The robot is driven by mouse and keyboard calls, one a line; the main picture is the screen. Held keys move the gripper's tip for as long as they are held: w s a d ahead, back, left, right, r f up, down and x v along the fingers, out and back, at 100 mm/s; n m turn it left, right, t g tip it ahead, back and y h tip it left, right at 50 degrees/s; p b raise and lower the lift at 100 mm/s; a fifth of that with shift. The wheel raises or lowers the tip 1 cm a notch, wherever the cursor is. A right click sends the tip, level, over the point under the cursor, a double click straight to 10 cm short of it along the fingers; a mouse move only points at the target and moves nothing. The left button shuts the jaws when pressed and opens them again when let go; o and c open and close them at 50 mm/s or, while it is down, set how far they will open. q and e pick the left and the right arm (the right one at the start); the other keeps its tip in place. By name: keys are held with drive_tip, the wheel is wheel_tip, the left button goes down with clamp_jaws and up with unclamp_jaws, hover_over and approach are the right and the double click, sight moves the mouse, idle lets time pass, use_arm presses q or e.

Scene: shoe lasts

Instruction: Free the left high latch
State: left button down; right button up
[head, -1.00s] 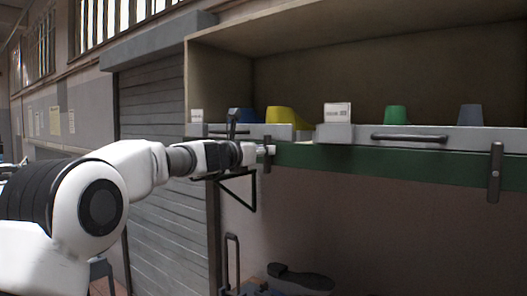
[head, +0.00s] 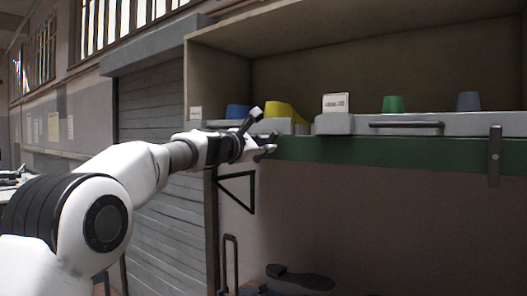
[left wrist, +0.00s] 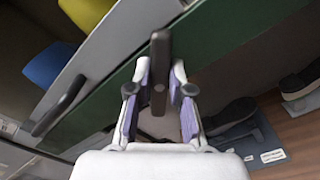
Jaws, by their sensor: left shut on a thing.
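My left gripper (head: 268,148) is at the green rail (head: 375,151), below the left drawer (head: 222,126). In the left wrist view my left gripper (left wrist: 160,98) has its two fingers closed on either side of the left high latch (left wrist: 158,62), a dark bar. There the latch lies across the green rail (left wrist: 225,42) at a slant. In the head view the gripper hides most or all of this latch. Another dark latch (head: 495,158) hangs upright at the right end of the rail. My right gripper is not in view.
A yellow last (head: 279,110) and a blue last (head: 238,111) stand in the left drawer. A dark shoe (head: 300,278) lies low down.

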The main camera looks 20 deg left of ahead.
use_arm(q)
drive_tip(key=m+b, duration=0.1)
drive_tip(key=m, duration=0.2)
drive_tip(key=m+b, duration=0.1)
drive_tip(key=m, duration=0.2)
drive_tip(key=m+b, duration=0.2)
drive_tip(key=m, duration=0.1)
drive_tip(key=shift+d+f, duration=0.15)
drive_tip(key=shift+f, duration=0.15)
drive_tip(key=shift+s+m, duration=0.1)
drive_tip(key=shift+m, duration=0.3)
drive_tip(key=c, duration=1.2)
unclamp_jaws()
drive_tip(key=shift+o, duration=0.7)
drive_tip(key=shift+w+f, duration=0.15)
drive_tip(key=shift+w, duration=0.1)
drive_tip(key=v, duration=1.2)
